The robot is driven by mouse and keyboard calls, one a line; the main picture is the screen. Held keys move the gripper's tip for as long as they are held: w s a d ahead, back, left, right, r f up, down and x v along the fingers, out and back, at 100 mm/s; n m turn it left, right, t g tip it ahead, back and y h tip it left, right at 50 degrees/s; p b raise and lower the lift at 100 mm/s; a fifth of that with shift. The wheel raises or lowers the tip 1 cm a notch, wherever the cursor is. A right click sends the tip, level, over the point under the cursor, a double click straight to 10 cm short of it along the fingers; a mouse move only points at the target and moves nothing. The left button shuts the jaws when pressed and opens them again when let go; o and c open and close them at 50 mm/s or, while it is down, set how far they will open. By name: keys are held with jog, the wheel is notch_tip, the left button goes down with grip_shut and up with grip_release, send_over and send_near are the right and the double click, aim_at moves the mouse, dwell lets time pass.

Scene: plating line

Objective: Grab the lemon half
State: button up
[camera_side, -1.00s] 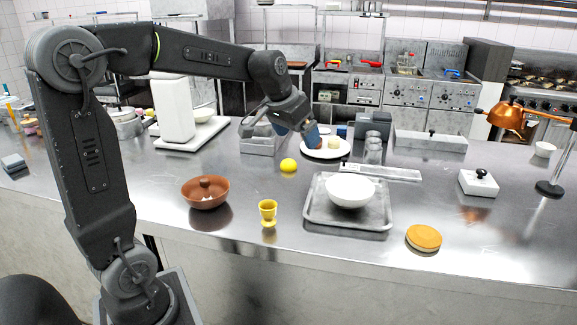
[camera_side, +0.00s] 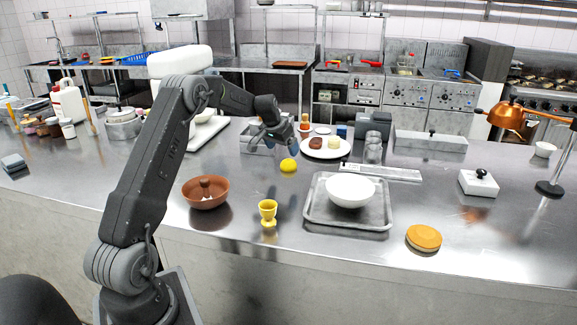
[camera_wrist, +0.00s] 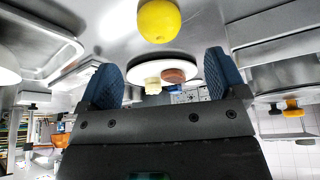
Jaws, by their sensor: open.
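The lemon half (camera_side: 288,165) is a small round yellow piece on the steel counter, in front of the white plate. It also shows at the top middle of the wrist view (camera_wrist: 158,20). My gripper (camera_side: 291,141) is above the counter, behind and a little above the lemon half in the side view, apart from it. In the wrist view its two blue fingers (camera_wrist: 164,78) are spread wide with nothing between them. The lemon's underside is hidden.
The white plate (camera_side: 343,152) holds a brown piece (camera_side: 315,143) and a pale piece (camera_side: 333,143). A brown bowl (camera_side: 213,198), yellow egg cup (camera_side: 268,212) and metal tray (camera_side: 382,216) with a white bowl (camera_side: 350,190) stand nearer. Bare counter surrounds the lemon half.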

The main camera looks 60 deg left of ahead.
aim_at(288, 160)
jog(key=x, duration=0.7)
jog(key=shift+w+f, duration=0.15)
jog(key=c, duration=1)
